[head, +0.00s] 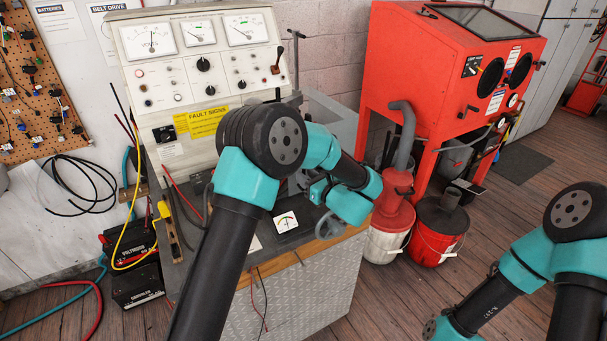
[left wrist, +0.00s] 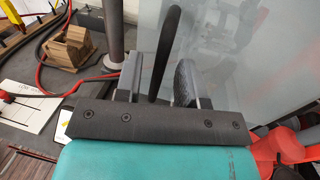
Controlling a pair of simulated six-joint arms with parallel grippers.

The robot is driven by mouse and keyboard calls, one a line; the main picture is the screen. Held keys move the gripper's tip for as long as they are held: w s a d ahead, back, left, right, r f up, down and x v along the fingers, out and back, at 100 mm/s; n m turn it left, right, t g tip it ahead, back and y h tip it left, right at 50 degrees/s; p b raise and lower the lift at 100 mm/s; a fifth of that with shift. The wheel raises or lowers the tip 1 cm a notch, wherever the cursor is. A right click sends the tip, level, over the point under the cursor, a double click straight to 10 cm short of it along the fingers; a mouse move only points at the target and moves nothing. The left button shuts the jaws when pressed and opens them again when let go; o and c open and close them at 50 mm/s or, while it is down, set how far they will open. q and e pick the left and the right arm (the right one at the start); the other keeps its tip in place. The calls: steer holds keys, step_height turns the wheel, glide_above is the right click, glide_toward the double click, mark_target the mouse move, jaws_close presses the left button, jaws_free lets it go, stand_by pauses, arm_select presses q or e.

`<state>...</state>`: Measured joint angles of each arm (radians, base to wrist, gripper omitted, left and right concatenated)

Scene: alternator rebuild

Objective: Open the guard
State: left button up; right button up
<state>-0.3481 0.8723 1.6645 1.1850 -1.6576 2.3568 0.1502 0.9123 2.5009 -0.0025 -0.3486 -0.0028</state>
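The guard (left wrist: 235,60) is a pale, see-through panel standing upright behind my left gripper (left wrist: 160,72) in the left wrist view. A curved black bar (left wrist: 168,45), which looks like its handle, rises between my two fingers. The fingers stand apart, with gaps visible beside the bar; I cannot tell whether either touches it. In the head view my left arm reaches over the bench, and its own links hide the fingertips and most of the guard. My right arm shows at the lower right of the head view, but its gripper is out of frame.
A test panel with dials (head: 200,70) stands at the back of the bench. A small meter (head: 285,222) lies near the bench's front edge. A red blasting cabinet (head: 425,75) and two buckets are to the right. The left wrist view shows a wooden block (left wrist: 68,48) and red cable.

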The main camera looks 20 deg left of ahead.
arm_select(q)
steer(key=shift+x, duration=1)
jaws_close()
